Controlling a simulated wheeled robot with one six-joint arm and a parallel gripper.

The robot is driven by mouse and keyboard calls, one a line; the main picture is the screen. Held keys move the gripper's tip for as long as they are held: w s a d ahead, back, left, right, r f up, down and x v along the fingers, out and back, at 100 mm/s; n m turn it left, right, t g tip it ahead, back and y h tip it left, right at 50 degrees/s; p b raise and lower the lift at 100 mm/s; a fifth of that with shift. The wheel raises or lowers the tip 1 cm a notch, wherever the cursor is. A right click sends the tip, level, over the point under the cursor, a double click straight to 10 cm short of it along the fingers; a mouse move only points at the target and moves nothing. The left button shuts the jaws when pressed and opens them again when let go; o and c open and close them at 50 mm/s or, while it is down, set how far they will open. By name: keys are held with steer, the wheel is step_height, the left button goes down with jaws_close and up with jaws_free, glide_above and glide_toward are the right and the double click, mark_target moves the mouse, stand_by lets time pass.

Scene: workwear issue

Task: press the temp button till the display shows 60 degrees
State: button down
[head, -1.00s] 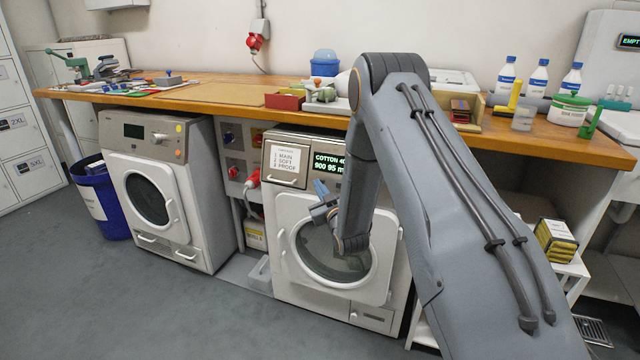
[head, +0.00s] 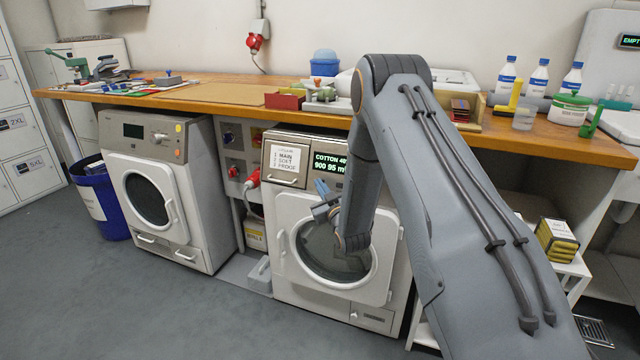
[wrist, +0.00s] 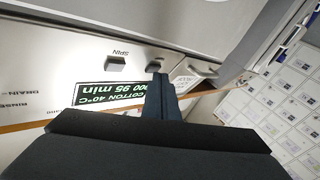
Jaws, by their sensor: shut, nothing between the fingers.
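The right-hand washing machine (head: 283,215) has a control panel with a lit display (head: 328,162); my arm covers its right end in the head view. In the wrist view the display (wrist: 100,97) appears upside down and reads COTTON 40°C, 900, 95 min. A dark button marked SPIN (wrist: 115,64) is beside a second dark button (wrist: 153,66), whose label I cannot read. My gripper (wrist: 159,77) is shut and empty, its tip close to that second button; I cannot tell whether they touch. In the head view my gripper (head: 321,187) is in front of the panel's lower edge.
A paper card (head: 285,158) is on the panel left of the display. The wooden worktop (head: 225,92) overhangs the machine. A second machine (head: 150,190) and a red plug (head: 252,180) are to the left. The floor in front is clear.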

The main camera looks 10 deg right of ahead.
steer(key=shift+w+d, duration=0.1)
steer(key=shift+w, duration=0.05)
stand_by(0.6)
steer(key=shift+s+a+r+p, duration=0.15)
steer(key=shift+s+a+p, duration=0.25)
steer(key=shift+s, duration=0.25)
steer(key=shift+s+a+r+p, duration=0.25)
steer(key=shift+s+a+p, duration=0.25)
steer(key=shift+s, duration=0.15)
steer(key=shift+s+a+r+p, duration=0.3)
steer(key=shift+s+a+p, duration=0.15)
steer(key=shift+s, duration=0.15)
steer(key=shift+s+a+r+p, duration=0.25)
steer(key=shift+s+a+p, duration=0.25)
steer(key=shift+s, duration=0.15)
stand_by(0.4)
